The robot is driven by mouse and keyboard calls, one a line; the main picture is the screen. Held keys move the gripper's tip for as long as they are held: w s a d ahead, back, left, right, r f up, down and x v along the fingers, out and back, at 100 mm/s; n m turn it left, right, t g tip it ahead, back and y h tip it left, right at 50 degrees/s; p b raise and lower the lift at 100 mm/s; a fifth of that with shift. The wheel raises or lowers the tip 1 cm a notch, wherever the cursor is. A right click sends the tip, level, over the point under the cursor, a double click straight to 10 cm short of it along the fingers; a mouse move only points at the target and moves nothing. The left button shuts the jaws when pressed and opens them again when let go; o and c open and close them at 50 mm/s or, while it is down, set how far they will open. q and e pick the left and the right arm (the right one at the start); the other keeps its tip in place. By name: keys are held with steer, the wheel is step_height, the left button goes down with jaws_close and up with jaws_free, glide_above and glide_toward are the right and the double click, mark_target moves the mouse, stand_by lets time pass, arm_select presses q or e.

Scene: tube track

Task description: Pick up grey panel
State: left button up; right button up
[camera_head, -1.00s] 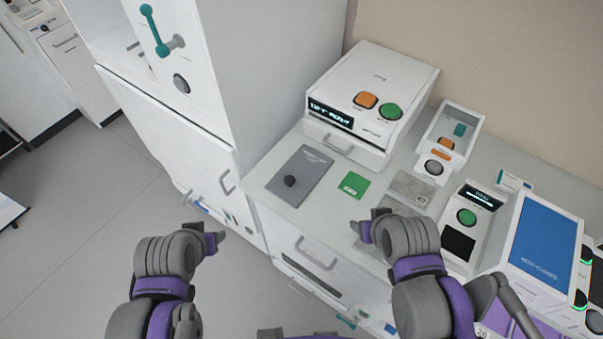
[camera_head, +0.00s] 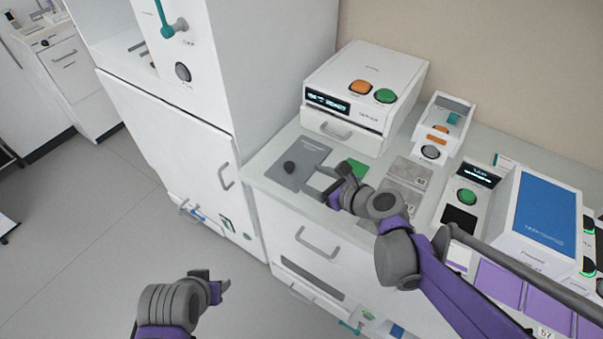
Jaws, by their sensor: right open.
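The grey panel (camera_head: 312,155) lies flat on the white counter, with a dark round knob (camera_head: 289,168) near its left end. My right gripper (camera_head: 328,184) is open and empty, with its fingers over the counter at the panel's right edge. I cannot tell whether a finger touches the panel. My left gripper (camera_head: 222,287) is low on the left, over the floor and well away from the counter; its jaw opening is not clear.
A green card (camera_head: 355,168) lies right of the panel, partly hidden by my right gripper. Lighter grey plates (camera_head: 411,172) lie further right. A white device with orange and green buttons (camera_head: 365,92) stands behind the panel. A tall white cabinet (camera_head: 250,70) stands left.

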mark_target(290, 165)
steer(key=shift+w+a+f+m, duration=0.1)
steer(key=shift+w+a+m, duration=0.1)
steer(key=shift+w+m, duration=0.15)
steer(key=x, duration=1)
steer(key=shift+w+d+f, duration=0.15)
steer(key=shift+w+f, duration=0.05)
steer(key=shift+w, duration=0.1)
jaws_close()
